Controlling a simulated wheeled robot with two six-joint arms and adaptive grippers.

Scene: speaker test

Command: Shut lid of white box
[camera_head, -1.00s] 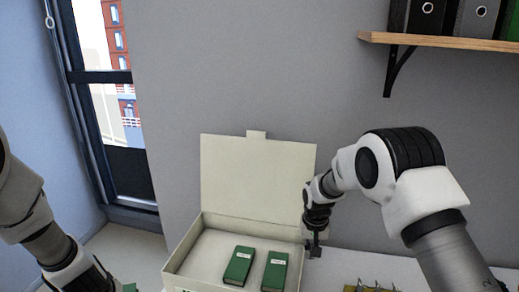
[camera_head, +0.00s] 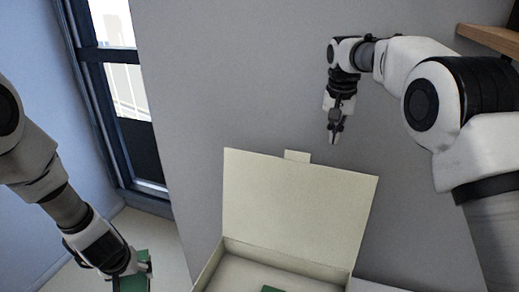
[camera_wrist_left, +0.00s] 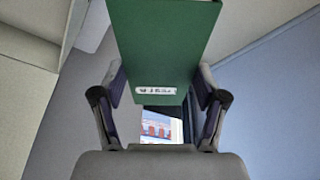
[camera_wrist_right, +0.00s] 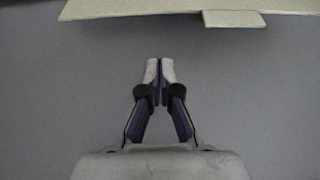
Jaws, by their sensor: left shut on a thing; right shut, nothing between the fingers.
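The white box (camera_head: 216,270) stands on the table with its lid (camera_head: 295,205) raised, leaning back toward the wall. A tab (camera_head: 297,156) sticks up from the lid's top edge. A green block (camera_head: 270,289) shows inside the box at the bottom edge of the head view. My right gripper (camera_head: 335,138) is shut and empty, above and behind the lid's top edge; the lid edge shows in the right wrist view (camera_wrist_right: 150,8). My left gripper (camera_wrist_left: 158,85) is shut on a green block (camera_wrist_left: 165,40) with a white label, left of the box.
A wooden shelf (camera_head: 490,38) is on the wall at the upper right. A window (camera_head: 120,90) is at the left. The grey wall (camera_head: 200,80) rises behind the box. Table surface shows left of the box.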

